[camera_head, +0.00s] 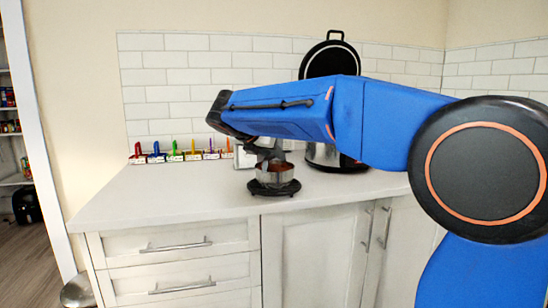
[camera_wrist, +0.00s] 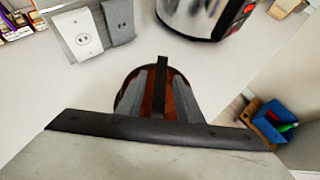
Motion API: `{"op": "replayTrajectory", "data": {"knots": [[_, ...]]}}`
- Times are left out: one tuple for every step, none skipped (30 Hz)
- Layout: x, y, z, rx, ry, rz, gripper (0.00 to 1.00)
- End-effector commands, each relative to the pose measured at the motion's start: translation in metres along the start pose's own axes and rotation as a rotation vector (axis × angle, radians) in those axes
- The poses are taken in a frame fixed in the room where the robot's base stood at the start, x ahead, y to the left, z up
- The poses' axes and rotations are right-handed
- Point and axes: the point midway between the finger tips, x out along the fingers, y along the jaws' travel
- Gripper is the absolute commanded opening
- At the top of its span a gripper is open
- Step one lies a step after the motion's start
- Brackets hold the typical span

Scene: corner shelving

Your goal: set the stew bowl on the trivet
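The stew bowl (camera_head: 274,173) is a small grey-brown bowl at the counter's front edge in the head view. In the wrist view the bowl (camera_wrist: 122,97) shows reddish-brown stew, partly covered by the fingers. The trivet (camera_head: 287,189) is a dark round stand directly beneath the bowl. Whether the bowl rests on it or hangs just above, I cannot tell. The trivet cannot be made out in the wrist view. My gripper (camera_head: 271,158) points down at the bowl, its fingers at the bowl's rim. Whether they grip it is not clear.
A steel cooker (camera_head: 322,155) with a raised black lid (camera_head: 330,60) stands behind, to the right. Several coloured items (camera_head: 180,155) line the wall at left. A socket panel (camera_wrist: 83,32) is behind the bowl. The counter's left part (camera_head: 160,190) is clear.

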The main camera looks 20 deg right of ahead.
Motion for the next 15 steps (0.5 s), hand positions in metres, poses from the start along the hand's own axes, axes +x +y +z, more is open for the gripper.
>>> {"op": "replayTrajectory", "data": {"knots": [[-0.01,0.001,0.0,0.0,-0.001,0.003,0.33],[-0.015,0.001,0.0,0.0,-0.001,0.004,0.33],[-0.023,0.001,0.0,-0.001,0.0,0.003,0.33],[-0.029,0.001,0.0,-0.001,0.0,0.004,0.33],[-0.035,0.001,0.0,-0.001,0.0,0.004,0.33],[-0.043,0.001,0.0,-0.001,0.0,0.003,0.33],[-0.049,0.001,0.0,-0.001,-0.001,0.004,0.33],[-0.055,0.001,0.0,0.0,-0.001,0.004,0.33],[-0.062,0.0,0.0,0.0,-0.001,0.003,0.33],[-0.068,0.001,0.0,-0.001,-0.001,0.004,0.33],[-0.072,0.001,0.0,-0.001,0.0,0.003,0.33],[-0.078,0.0,0.0,-0.001,0.0,0.002,0.33],[-0.083,0.001,0.0,-0.001,0.0,0.003,0.33],[-0.087,0.001,0.0,-0.001,0.0,0.002,0.33],[-0.091,0.001,0.0,0.0,0.0,0.002,0.33]]}}
